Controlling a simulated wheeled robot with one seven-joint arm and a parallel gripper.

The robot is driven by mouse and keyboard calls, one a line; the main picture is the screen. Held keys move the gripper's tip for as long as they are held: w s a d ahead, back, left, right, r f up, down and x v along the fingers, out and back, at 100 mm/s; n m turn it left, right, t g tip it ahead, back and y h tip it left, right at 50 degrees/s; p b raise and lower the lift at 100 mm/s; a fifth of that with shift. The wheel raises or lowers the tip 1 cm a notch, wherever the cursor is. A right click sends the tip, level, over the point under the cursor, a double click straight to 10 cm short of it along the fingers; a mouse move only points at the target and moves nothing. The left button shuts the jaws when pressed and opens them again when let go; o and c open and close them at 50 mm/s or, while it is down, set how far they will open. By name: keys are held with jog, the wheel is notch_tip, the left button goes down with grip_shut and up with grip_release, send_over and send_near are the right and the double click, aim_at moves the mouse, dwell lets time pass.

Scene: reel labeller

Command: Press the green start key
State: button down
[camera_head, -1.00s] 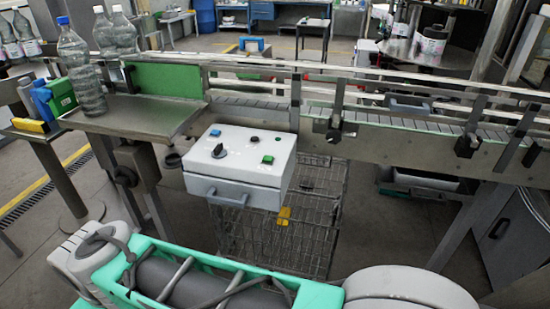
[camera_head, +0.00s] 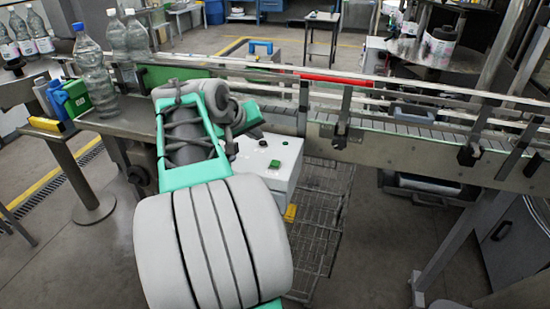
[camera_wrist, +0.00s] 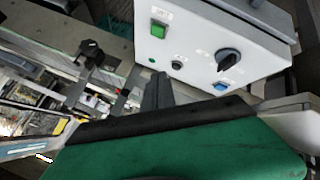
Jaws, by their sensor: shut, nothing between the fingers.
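The green start key (camera_head: 275,164) sits on the top face of the white control box (camera_head: 290,178). In the wrist view the green key (camera_wrist: 158,30) is near the upper left corner of the box face, uncovered. My gripper (camera_wrist: 155,84) shows in the wrist view as dark fingers, shut and empty. In that picture its tips lie below the green key and look apart from it; the exact gap cannot be told. In the head view my arm covers the left part of the box, and the fingers cannot be made out.
A black rotary knob (camera_wrist: 228,60), a blue key (camera_wrist: 222,86) and a black button (camera_wrist: 177,65) share the box face. The conveyor with its rails (camera_head: 400,130) runs behind the box. Bottles (camera_head: 93,75) stand on the left. A wire cart (camera_head: 320,215) is below.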

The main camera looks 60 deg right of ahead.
aim_at(273, 164)
jog(key=shift+m+g, duration=0.4)
jog(key=shift+g, duration=0.2)
jog(key=s+d, duration=0.1)
jog(key=s+d+r, duration=0.1)
jog(key=s+d, duration=0.1)
jog(key=shift+s+r, duration=0.25)
jog(key=shift+s, duration=0.1)
notch_tip(273, 164, down, 9)
jog(key=b, duration=0.7)
jog(key=shift+r, duration=0.1)
dwell(0.9)
jog(key=shift+f+b, duration=0.35)
jog(key=shift+f, duration=0.05)
